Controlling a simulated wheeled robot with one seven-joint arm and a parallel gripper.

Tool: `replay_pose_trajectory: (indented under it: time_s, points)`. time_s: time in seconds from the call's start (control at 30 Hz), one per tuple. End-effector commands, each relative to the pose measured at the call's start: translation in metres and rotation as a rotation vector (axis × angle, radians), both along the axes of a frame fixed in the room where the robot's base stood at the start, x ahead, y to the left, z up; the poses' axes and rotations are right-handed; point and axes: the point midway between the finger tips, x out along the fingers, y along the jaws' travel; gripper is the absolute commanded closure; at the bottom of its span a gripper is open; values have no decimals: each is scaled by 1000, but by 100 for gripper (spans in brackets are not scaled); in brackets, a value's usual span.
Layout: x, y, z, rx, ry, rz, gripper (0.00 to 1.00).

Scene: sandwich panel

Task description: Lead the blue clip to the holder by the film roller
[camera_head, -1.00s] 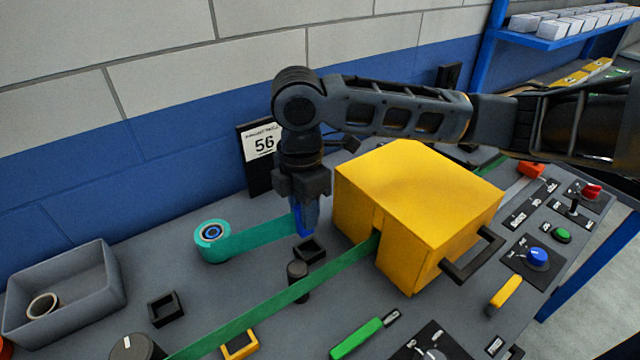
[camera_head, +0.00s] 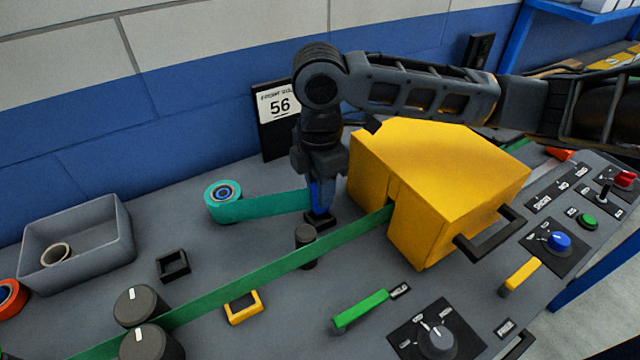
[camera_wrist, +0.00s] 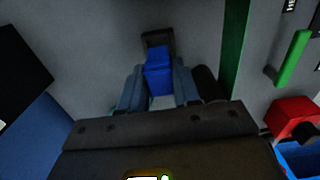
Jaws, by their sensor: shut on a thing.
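The blue clip (camera_head: 321,198) is upright, with the free end of the teal film (camera_head: 265,205) at it. My gripper (camera_head: 320,182) is shut on the clip, its fingers on either side in the wrist view (camera_wrist: 158,85). The black square holder (camera_head: 325,224) is right under the clip, beside the black film roller (camera_head: 305,250). The clip's lower end meets the holder (camera_wrist: 157,38) in the wrist view; how deep it sits is hidden. The teal roll (camera_head: 223,194) stands to the left.
A yellow housing (camera_head: 440,190) stands close right of my gripper. A green band (camera_head: 250,284) runs from it past the roller to black knobs (camera_head: 137,306). Another empty black holder (camera_head: 173,265) and a grey bin (camera_head: 75,245) are left. A 56 sign (camera_head: 279,106) stands behind.

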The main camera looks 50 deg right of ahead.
Motion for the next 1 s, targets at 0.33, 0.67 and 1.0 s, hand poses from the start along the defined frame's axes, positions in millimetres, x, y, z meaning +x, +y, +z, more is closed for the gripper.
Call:
replay_pose_trajectory:
  time_s: [0.33, 0.67, 1.0]
  points:
    - [0, 0, 1, 1, 0, 0, 99]
    - [0, 0, -2, 1, 0, 0, 99]
    - [0, 0, -12, 1, 1, 0, 99]
